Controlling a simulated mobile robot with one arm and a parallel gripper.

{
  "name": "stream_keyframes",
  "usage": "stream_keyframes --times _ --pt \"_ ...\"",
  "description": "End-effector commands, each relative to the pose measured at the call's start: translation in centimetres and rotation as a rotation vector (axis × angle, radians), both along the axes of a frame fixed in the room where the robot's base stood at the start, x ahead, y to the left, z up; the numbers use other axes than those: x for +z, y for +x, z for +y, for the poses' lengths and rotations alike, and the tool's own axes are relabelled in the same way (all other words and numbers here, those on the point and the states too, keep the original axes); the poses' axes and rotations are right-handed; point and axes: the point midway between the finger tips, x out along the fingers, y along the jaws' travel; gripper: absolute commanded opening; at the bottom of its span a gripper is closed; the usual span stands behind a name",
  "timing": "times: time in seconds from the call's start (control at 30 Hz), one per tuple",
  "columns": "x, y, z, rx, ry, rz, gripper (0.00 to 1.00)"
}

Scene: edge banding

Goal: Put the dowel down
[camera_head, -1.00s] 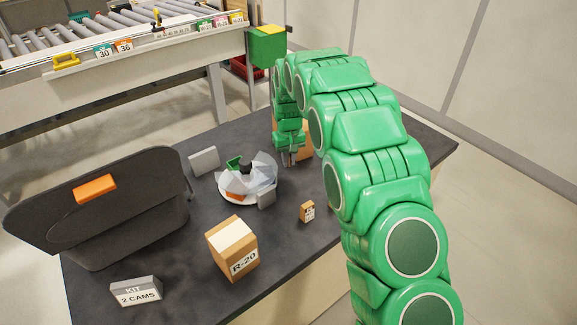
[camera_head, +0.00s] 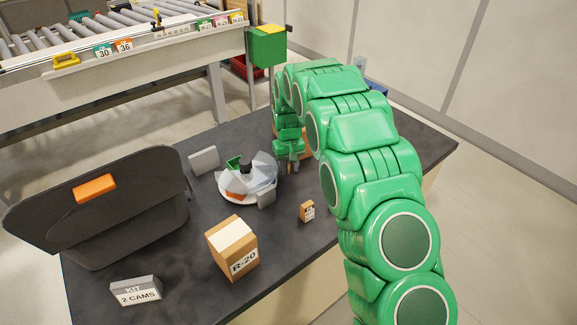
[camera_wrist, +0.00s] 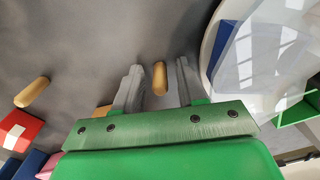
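A light wooden dowel (camera_wrist: 160,78) shows between the two grey fingers of my gripper (camera_wrist: 157,85) in the wrist view, with a gap on each side of it. The fingers are apart and do not appear to touch it. In the head view my gripper (camera_head: 288,158) is over the dark table, just right of the round white tray, and a small brown dowel (camera_head: 290,168) shows below it, seemingly standing on the table. A second wooden dowel (camera_wrist: 32,92) is farther left in the wrist view.
The round tray (camera_head: 222,190) with clear flaps is close beside my gripper. A small tan box (camera_head: 307,211), the R-20 box (camera_head: 232,250), a grey kit box (camera_head: 136,291) and a dark case (camera_head: 110,215) stand on the table. A red box (camera_wrist: 18,130) is left in the wrist view.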

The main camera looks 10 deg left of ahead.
Motion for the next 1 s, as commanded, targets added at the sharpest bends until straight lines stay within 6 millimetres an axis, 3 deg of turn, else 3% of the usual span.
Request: stream_keyframes --times 0.27,0.47,1.0 --pt "0.2 0.0 0.0 0.000 0.000 0.000 0.40" --pt "1.6 0.1 0.0 0.000 0.001 -0.003 0.40" --pt "10.7 0.1 0.1 0.000 0.001 -0.004 0.40"
